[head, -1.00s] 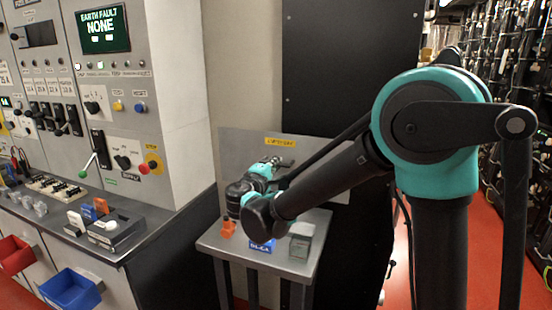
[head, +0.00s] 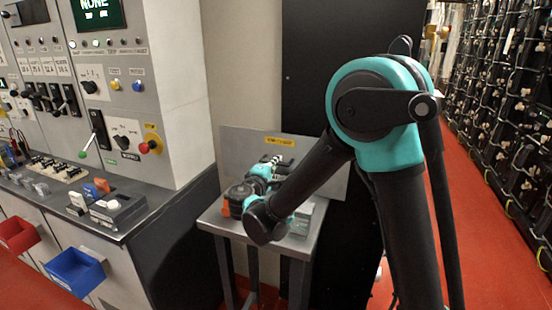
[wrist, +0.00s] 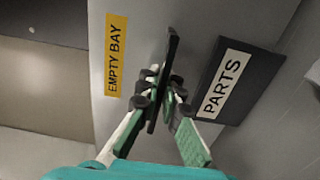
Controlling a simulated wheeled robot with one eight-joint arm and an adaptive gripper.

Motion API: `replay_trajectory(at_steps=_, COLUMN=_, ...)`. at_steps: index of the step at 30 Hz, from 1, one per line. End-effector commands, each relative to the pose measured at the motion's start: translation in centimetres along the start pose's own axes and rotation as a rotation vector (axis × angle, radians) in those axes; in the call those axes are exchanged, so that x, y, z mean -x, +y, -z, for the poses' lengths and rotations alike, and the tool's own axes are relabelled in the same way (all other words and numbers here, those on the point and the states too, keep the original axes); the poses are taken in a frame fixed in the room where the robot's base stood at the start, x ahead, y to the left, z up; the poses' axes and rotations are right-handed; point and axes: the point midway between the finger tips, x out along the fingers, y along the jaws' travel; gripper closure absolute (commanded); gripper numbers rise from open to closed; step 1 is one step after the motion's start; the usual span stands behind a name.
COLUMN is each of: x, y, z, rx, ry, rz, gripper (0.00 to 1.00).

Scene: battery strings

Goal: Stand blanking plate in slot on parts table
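In the wrist view a thin dark plate (wrist: 171,55), which I take to be the blanking plate, shows nearly edge-on between the fingers of my gripper (wrist: 160,90). The fingers close in on it from both sides, and it reaches past their tips. In the head view my gripper (head: 274,163) is above the back of the parts table (head: 295,242), just below the yellow "EMPTY BAY" label (head: 279,141). I cannot make out the plate there. A dark "PARTS" sign (wrist: 232,82) lies to the right of the gripper in the wrist view. I cannot make out the slot.
A grey upright panel (head: 325,165) stands behind the table. A grey block (head: 302,218) and an orange part (head: 226,209) are on the table, partly hidden by my arm. A control cabinet (head: 165,90) stands left, battery racks (head: 510,120) right, with red floor between.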

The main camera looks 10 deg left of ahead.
Motion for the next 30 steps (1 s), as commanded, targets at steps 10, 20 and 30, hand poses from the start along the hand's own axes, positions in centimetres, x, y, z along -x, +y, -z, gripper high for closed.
replay_trajectory(at_steps=10, x=0.01, y=-0.31, z=-0.01, rx=0.001, ry=0.000, rz=-0.001, gripper=1.00)
replay_trajectory(at_steps=20, x=0.01, y=-0.40, z=0.00, rx=0.001, ry=0.000, rz=-0.001, gripper=1.00)
replay_trajectory(at_steps=30, x=0.00, y=-0.81, z=0.02, rx=0.001, ry=0.000, rz=-0.001, gripper=1.00)
